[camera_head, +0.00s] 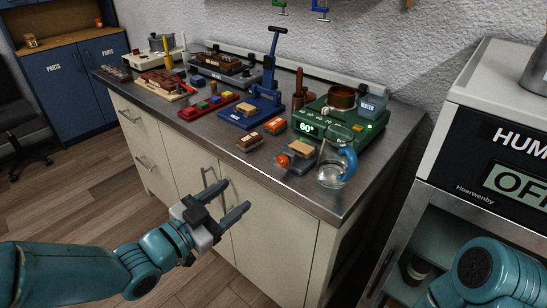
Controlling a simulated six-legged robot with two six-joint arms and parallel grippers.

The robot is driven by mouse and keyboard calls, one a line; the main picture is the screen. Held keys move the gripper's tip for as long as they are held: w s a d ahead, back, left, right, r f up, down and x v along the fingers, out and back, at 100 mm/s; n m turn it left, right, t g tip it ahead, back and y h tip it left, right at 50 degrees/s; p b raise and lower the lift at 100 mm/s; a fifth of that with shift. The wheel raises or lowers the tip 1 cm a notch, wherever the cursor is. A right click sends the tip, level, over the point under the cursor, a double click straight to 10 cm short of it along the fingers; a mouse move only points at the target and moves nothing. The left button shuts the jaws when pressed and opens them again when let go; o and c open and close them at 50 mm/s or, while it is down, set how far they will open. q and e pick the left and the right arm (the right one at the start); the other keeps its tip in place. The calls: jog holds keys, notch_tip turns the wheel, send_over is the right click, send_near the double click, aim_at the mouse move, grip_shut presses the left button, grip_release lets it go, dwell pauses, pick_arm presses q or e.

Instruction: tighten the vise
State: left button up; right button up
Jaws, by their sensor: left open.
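The small grey vise (298,168) stands near the front edge of the bench, towards its right end. It has an orange-red knob (283,160) on its left side and a light wooden block (302,148) at its top. Whether the jaws press on the block is too small to tell. My left gripper (238,194) is open and empty. It appears in front of the cabinet doors, below and left of the vise, and apart from it. My right arm (490,275) shows at the bottom right; its gripper is out of view.
A glass jug (332,173) with a blue handle stands close right of the vise. Behind are a green 60° device (345,133) and a blue press (262,95). A brown block (249,141) lies left. The bench edge (255,168) is clear in front.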

aim_at(281, 162)
pick_arm(q)
jog(key=x, duration=1.4)
jog(key=shift+w+d+f+p, duration=0.1)
jog(key=shift+w+d+p, duration=0.15)
jog(key=shift+w+p, duration=0.15)
